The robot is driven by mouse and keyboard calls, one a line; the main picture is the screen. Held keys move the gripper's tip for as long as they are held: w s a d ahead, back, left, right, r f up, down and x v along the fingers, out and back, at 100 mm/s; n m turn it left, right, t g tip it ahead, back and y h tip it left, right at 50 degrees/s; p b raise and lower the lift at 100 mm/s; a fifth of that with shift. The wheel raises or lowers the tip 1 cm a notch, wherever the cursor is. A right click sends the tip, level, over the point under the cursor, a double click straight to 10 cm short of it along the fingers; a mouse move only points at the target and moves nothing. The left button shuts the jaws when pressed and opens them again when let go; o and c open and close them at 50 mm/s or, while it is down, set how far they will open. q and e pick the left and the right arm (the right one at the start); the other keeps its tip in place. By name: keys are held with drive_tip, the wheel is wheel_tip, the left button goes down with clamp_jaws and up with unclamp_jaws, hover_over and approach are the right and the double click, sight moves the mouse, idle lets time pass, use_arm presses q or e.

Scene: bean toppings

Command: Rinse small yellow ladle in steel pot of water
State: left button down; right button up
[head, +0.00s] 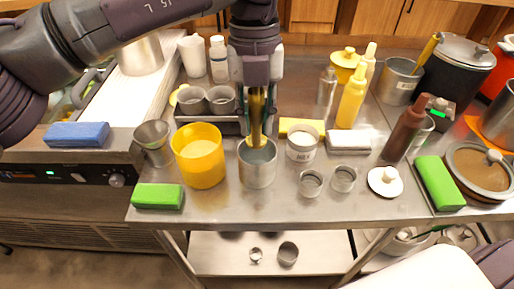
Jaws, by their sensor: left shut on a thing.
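My left gripper (257,86) points straight down above the front middle of the steel counter. It is shut on the upright handle of the small yellow ladle (256,122). The ladle's lower end reaches into the mouth of the steel pot (257,172), and its bowl cannot be made out clearly. The pot stands on the counter between a yellow container and a white-filled cup. The water surface in it is hard to see. My right gripper is not in view.
The yellow container (199,160) stands close left of the pot, and the white-filled cup (301,144) close right. Grey cups (221,99) sit in a rack behind. Two small glass cups (311,183) stand at front right. A green sponge (158,196) lies at the front left corner.

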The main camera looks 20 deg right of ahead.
use_arm(q)
drive_tip(key=n+h+b, duration=0.1)
drive_tip(key=n+b, duration=0.3)
drive_tip(key=b, duration=0.1)
drive_tip(key=shift+f+h, duration=0.3)
drive_tip(key=shift+h, duration=0.1)
drive_tip(key=shift+a+r+n, duration=0.1)
drive_tip(key=shift+r+n, duration=0.15)
drive_tip(key=shift+n, duration=0.15)
drive_tip(key=shift+d, duration=0.2)
drive_tip(key=shift+d+r, duration=0.1)
drive_tip(key=shift+d, duration=0.55)
